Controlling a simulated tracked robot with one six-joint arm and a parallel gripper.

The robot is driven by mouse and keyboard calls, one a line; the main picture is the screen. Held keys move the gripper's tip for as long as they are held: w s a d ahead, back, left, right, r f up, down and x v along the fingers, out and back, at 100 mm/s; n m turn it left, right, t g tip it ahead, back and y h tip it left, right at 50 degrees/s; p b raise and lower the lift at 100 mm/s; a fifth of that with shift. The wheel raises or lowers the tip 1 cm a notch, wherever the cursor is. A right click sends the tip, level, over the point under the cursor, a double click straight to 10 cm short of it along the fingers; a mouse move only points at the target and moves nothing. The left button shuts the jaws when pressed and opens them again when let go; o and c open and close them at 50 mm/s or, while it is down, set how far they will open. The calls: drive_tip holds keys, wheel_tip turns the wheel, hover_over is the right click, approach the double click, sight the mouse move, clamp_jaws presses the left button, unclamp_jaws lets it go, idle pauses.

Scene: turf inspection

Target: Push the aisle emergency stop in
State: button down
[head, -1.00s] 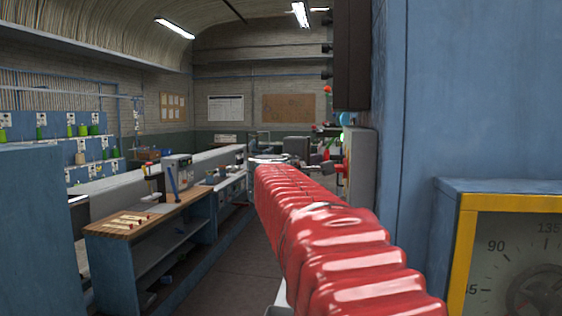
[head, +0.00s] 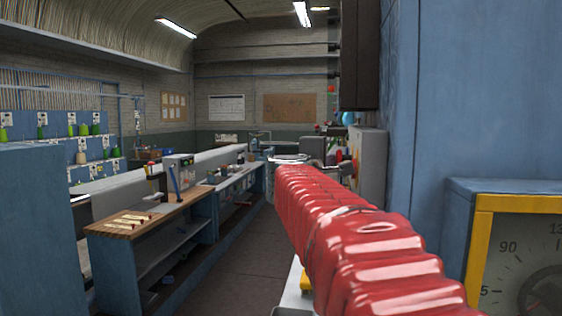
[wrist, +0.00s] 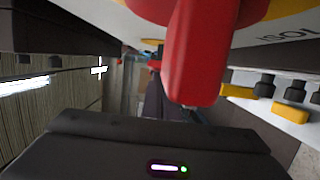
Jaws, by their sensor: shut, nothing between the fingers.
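In the wrist view a large red lever handle (wrist: 200,60) hangs down from a red and yellow round mount, on a pale panel lettered "ISOL". My gripper (wrist: 165,140) fills the bottom of the wrist view as a dark body with a small light. It is shut and empty, and the handle is just above it in the picture; I cannot tell if they touch. A small red part (wrist: 155,63) with yellow above it shows farther off; I cannot tell if it is the emergency stop. In the head view my red-sleeved arm hides much of the area around the gripper.
A grey cabinet (head: 370,170) stands beyond the arm at right. A blue cabinet wall (head: 470,90) and a yellow-framed dial box (head: 525,255) are close on the right. A wooden-topped bench (head: 140,218) lines the left. The aisle floor (head: 240,265) between looks clear.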

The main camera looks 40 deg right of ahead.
drive_tip(key=shift+s+d, duration=0.15)
drive_tip(key=shift+s, duration=0.05)
drive_tip(key=s+a, duration=0.1)
drive_tip(key=a, duration=1)
drive_tip(key=shift+s+a, duration=0.25)
drive_tip(key=shift+a, duration=0.15)
drive_tip(key=shift+f, duration=0.15)
